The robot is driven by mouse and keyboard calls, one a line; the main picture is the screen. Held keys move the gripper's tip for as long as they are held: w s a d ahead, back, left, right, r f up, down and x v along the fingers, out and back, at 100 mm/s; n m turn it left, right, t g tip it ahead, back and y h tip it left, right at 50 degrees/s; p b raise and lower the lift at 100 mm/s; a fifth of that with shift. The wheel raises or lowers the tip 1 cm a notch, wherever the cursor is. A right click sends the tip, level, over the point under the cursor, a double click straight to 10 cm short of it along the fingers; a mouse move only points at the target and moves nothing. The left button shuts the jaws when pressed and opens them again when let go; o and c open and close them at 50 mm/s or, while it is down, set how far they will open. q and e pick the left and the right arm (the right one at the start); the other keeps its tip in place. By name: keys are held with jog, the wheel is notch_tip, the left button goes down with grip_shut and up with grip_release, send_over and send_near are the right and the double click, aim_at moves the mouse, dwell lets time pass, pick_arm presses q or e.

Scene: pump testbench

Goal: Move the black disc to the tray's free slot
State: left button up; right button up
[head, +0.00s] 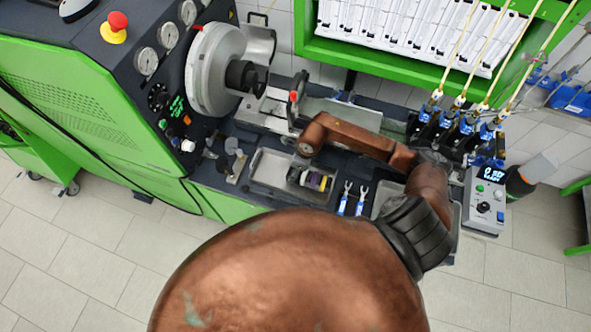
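A shallow metal tray (262,172) lies on the dark bench below the machine's chuck. A dark piece at the left end of this row is too small to name as the black disc or as part of a gripper. The tray's slots cannot be made out. My other gripper does not show.
Two blue-handled forked tools (352,198) lie right of the tray. The chuck (216,72) and gauges stand behind left. A control box (484,200) and a rack of blue-capped fittings (462,125) stand right.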

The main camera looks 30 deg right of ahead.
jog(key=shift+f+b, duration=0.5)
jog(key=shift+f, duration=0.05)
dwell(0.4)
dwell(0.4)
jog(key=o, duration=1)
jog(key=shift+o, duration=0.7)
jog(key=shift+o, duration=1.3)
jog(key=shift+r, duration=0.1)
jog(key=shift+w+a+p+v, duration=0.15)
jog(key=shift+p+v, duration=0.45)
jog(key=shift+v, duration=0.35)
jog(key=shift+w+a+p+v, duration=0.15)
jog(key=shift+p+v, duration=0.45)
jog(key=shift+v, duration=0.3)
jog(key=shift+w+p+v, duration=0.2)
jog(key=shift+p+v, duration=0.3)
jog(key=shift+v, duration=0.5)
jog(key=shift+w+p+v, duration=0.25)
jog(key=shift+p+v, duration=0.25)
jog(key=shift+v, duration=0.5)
